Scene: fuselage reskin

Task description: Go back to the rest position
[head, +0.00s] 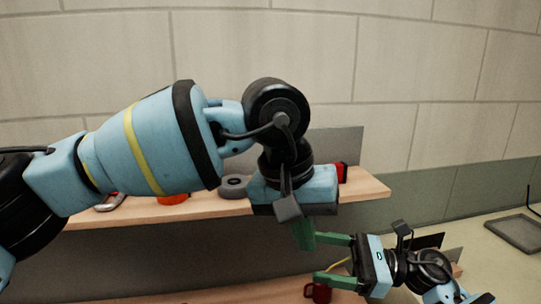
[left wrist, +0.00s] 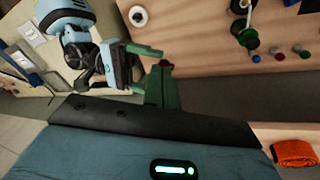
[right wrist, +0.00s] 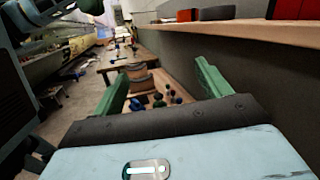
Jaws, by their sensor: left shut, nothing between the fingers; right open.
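My left arm reaches in from the left across the upper shelf in the head view. Its gripper (head: 303,238) points down at the shelf's front edge, with green fingers together and nothing between them. In the left wrist view its fingers (left wrist: 161,88) are also closed. My right gripper (head: 317,259) is lower right in the head view, its green fingers spread and pointing left, close to the left fingers. Whether they touch is unclear. The right wrist view shows its fingers (right wrist: 160,78) apart and empty.
The wooden upper shelf (head: 375,187) holds a grey roll (head: 234,187), an orange item (head: 172,199) and a red item (head: 343,172). A dark red mug (head: 320,293) stands just below my right fingers. An orange cloth (left wrist: 295,153) shows in the left wrist view.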

